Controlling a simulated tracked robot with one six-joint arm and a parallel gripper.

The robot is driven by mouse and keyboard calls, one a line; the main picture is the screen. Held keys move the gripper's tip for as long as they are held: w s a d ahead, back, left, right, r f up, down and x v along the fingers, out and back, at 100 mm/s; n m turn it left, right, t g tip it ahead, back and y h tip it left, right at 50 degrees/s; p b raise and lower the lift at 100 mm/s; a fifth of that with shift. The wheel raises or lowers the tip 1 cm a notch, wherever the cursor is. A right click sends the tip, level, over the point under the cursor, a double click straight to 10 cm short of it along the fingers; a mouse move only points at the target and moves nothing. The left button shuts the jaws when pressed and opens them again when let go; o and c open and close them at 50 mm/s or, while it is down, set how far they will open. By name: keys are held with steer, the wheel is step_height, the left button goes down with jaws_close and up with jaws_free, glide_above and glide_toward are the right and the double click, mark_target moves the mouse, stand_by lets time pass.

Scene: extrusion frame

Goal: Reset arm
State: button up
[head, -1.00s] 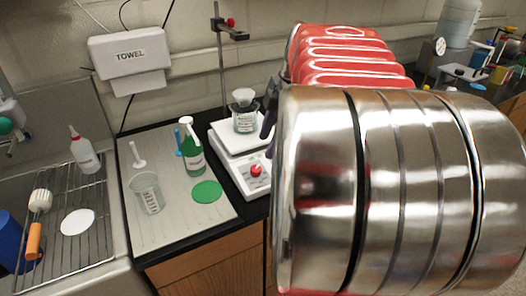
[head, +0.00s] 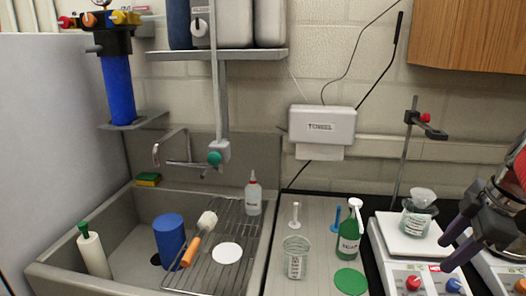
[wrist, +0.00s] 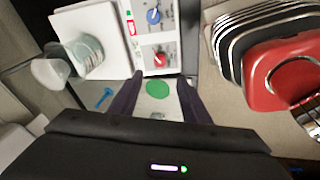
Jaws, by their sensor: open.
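My gripper (head: 448,254) is at the right edge of the head view, its two dark fingers apart with nothing between them. It points left, in front of the white balance with knobs (head: 408,240). Most of my arm is out of the head view. In the wrist view, my gripper (wrist: 160,78) is open, with the balance panel (wrist: 155,45) and a green disc (wrist: 157,89) visible beyond and between the fingers. A beaker (head: 416,218) with a white top stands on the balance, close to the left of my gripper; it also shows in the wrist view (wrist: 80,56).
A green bottle (head: 349,240), a measuring beaker (head: 296,258) and a green disc (head: 350,281) are on the grey mat (head: 318,222). A stand (head: 405,150) rises behind the balance. The sink (head: 130,240) with its rack is at left. The red-and-steel object (wrist: 290,72) is at right.

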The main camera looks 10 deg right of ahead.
steer(key=s+a+f+m+h, duration=0.2)
steer(key=a+f+m, duration=0.55)
steer(key=m, duration=0.65)
steer(key=s+a+n+t, duration=0.1)
steer(key=s+a, duration=0.1)
steer(key=a, duration=0.9)
steer(key=s+a+n+t, duration=0.1)
steer(key=s+a, duration=0.1)
steer(key=a, duration=0.8)
steer(key=shift+a+f+y, duration=0.35)
steer(key=shift+f+y, duration=0.05)
steer(key=shift+c, duration=0.6)
